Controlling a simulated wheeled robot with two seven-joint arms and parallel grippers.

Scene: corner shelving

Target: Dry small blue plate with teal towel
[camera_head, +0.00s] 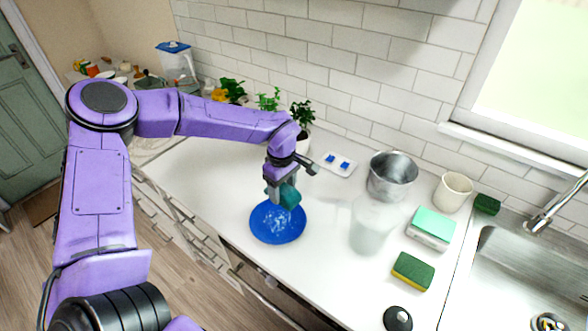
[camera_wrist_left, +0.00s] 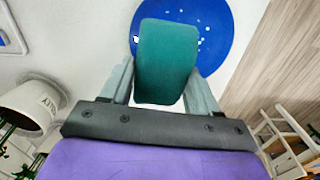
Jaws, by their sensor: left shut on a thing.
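The small blue plate (camera_head: 277,224) lies flat on the white counter, with pale wet-looking spots near its middle. It also shows in the left wrist view (camera_wrist_left: 222,28). The teal towel (camera_head: 290,196) is a small folded block held between the fingers of my left gripper (camera_head: 279,190). In the left wrist view the towel (camera_wrist_left: 167,60) fills the space between the two fingers and covers part of the plate. The gripper is above the plate's back edge; I cannot tell whether the towel touches the plate. My right gripper is not in view.
Right of the plate stand a frosted glass (camera_head: 372,224), a metal pot (camera_head: 392,177) and a white cup (camera_head: 453,192). Sponges (camera_head: 413,271) lie near the sink (camera_head: 510,275). A white tray (camera_head: 337,163) and potted plants (camera_head: 301,116) stand behind. The counter left of the plate is clear.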

